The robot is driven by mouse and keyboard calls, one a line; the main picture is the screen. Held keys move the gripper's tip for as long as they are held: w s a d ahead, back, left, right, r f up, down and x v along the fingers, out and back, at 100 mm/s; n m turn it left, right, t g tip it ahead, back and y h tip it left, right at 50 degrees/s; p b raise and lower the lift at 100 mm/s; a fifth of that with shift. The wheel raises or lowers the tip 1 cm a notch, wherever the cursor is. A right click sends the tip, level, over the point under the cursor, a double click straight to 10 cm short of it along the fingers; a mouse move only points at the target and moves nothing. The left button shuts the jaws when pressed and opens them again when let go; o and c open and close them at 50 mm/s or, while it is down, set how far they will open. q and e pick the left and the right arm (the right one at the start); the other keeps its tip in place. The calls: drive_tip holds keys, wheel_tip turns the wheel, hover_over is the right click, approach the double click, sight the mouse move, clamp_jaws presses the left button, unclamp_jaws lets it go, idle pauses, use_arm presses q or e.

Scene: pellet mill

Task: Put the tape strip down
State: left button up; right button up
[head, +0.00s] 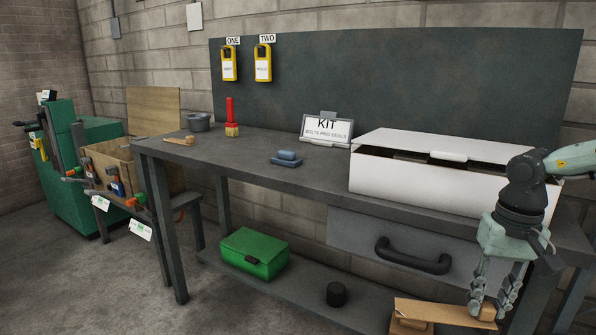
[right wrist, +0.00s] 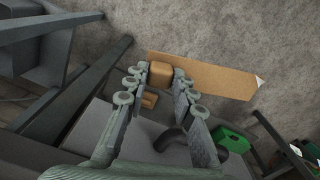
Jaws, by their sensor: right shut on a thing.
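The tape strip (head: 445,313) is a long, flat tan-brown piece at the bottom right of the head view. My right gripper (head: 492,305) points down and is shut on its right end, where there is a thicker block-like part. In the right wrist view the tape strip (right wrist: 205,76) runs out to the right from between the fingertips (right wrist: 161,80) and ends in a pale tip. It is held in the air in front of the bench. My left gripper is in neither view.
Below are a drawer with a dark handle (head: 412,258), a green box (head: 254,252) and a black cylinder (head: 336,294). The left bench top has free room.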

drive_tip(key=s+d+r+m, duration=0.2)
drive_tip(key=s+d+m, duration=0.15)
drive_tip(key=d, duration=0.85)
drive_tip(key=s+d+f+m, duration=0.1)
drive_tip(key=s+d+f, duration=0.1)
drive_tip(key=s+f, duration=0.3)
drive_tip(key=shift+d, duration=0.15)
